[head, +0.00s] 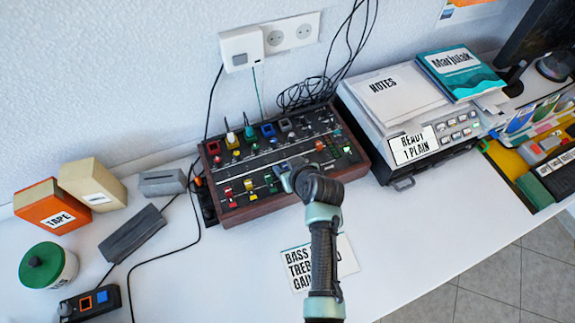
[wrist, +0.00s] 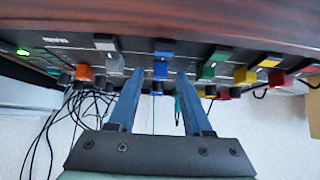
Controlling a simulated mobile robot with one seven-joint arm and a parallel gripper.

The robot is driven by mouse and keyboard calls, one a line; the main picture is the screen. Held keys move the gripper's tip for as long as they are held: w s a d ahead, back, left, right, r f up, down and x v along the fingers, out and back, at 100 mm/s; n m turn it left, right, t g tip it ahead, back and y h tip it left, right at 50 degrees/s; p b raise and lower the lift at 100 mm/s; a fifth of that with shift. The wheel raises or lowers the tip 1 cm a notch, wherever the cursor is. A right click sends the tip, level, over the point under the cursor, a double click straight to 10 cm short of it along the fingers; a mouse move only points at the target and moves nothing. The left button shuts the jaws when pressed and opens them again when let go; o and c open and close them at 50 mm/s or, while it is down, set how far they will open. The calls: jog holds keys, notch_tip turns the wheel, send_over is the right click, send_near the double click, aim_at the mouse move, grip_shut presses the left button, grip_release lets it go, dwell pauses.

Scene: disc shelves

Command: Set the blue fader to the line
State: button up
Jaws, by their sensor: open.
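The mixer (head: 262,207) is a dark panel in a wooden case with rows of coloured caps. A blue fader cap (wrist: 161,67) is at the middle of the wrist view, between the tips of my gripper (wrist: 160,74). The fingers are open, one on each side, with visible gaps to the cap. In the head view my gripper (head: 284,178) is over the front half of the mixer, and my wrist hides the caps beneath it. A pale line crosses the panel in the head view; I cannot tell whether it is the target line.
In the wrist view a grey cap (wrist: 114,63) and a green cap (wrist: 208,71) flank the blue one closely. The grey machine (head: 362,118) stands right of the mixer. A label card (head: 346,254) lies in front. Black cables run along the left.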

grip_shut()
dwell(1.4)
